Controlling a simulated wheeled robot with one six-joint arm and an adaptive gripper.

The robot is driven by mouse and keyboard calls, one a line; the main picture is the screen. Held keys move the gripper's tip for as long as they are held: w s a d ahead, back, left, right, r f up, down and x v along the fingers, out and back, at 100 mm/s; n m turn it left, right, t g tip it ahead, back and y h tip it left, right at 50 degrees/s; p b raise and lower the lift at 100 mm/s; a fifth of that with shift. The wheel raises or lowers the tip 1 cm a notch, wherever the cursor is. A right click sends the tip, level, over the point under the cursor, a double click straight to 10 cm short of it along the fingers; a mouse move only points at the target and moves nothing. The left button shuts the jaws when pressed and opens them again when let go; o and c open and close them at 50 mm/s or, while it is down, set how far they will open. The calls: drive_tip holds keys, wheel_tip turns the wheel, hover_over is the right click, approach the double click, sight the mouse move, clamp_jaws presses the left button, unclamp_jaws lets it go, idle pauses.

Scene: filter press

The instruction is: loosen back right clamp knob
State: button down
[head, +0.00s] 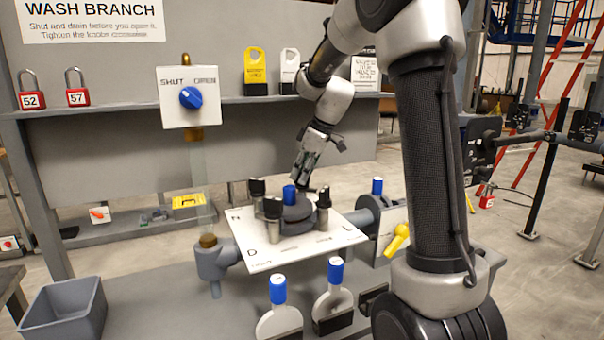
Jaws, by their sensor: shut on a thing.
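A dark round filter lid (298,209) sits on a white plate (262,258) in the middle of the view, with a blue knob (290,194) on top. Black clamp knobs stand around it: one at the back left (257,187), one at the front left (272,208) and one at the front right (324,197). My gripper (304,184) reaches down from above to the back right of the lid. It is shut at the back right clamp knob, which the fingers mostly hide. How far that knob is turned cannot be seen.
A grey bin (66,312) stands at the lower left. Blue-capped handles (278,290) stand in front of the plate, and a yellow lever (397,240) is at its right. A shut/open valve panel (189,97) and a shelf with tags and red padlocks (78,90) are behind.

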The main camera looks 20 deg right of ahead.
drive_tip(key=shift+s+f, duration=0.15)
drive_tip(key=shift+f, duration=0.15)
drive_tip(key=c, duration=1.4)
unclamp_jaws()
drive_tip(key=shift+r, duration=0.1)
drive_tip(key=shift+r, duration=0.3)
drive_tip(key=v, duration=1.1)
drive_tip(key=shift+r, duration=0.2)
